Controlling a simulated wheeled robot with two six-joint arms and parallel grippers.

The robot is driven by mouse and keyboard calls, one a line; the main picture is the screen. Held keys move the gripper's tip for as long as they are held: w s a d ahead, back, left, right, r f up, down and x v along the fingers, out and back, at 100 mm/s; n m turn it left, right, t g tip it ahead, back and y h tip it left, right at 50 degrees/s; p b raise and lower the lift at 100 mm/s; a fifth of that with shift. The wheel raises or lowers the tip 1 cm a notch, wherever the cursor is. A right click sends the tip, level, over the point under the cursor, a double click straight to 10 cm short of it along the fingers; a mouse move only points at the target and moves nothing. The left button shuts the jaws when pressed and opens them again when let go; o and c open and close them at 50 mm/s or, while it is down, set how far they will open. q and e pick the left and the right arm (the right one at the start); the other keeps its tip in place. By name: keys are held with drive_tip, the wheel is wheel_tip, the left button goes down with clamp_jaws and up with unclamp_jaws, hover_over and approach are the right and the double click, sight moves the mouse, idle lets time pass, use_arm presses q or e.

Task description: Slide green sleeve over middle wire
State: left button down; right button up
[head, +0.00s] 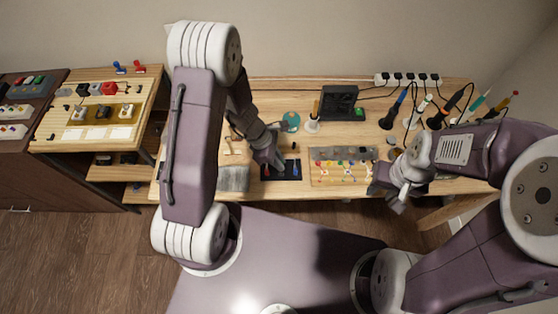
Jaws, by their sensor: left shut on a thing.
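A wooden board (335,183) on the bench carries a row of small coloured parts and thin wires. They are too small to tell which wire is the middle one. A dark tray (268,177) lies left of the board with small blue pieces in it. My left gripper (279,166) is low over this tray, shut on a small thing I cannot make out. I cannot pick out the green sleeve. My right gripper (396,204) is at the bench's front edge, right of the board; its fingers are too unclear to read.
A black fan box (338,103) and a power strip (408,79) stand at the back. Several upright tools crowd the right. A grey pad (233,179) lies left of the dark tray. A side table (60,140) with boxes stands far left.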

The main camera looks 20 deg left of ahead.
sight(279, 173)
use_arm(q)
drive_tip(key=shift+f+b, duration=1)
idle(0.4)
drive_tip(key=shift+f+b, duration=0.3)
drive_tip(key=shift+b, duration=0.05)
drive_tip(key=shift+f+b, duration=0.4)
drive_tip(key=shift+b, duration=0.05)
drive_tip(key=shift+f+b, duration=0.3)
drive_tip(key=shift+f, duration=0.05)
drive_tip(key=shift+f+b, duration=0.4)
drive_tip(key=shift+b, duration=0.05)
idle(0.5)
drive_tip(key=c, duration=0.9)
unclamp_jaws()
drive_tip(key=shift+c, duration=0.2)
drive_tip(key=shift+r, duration=0.1)
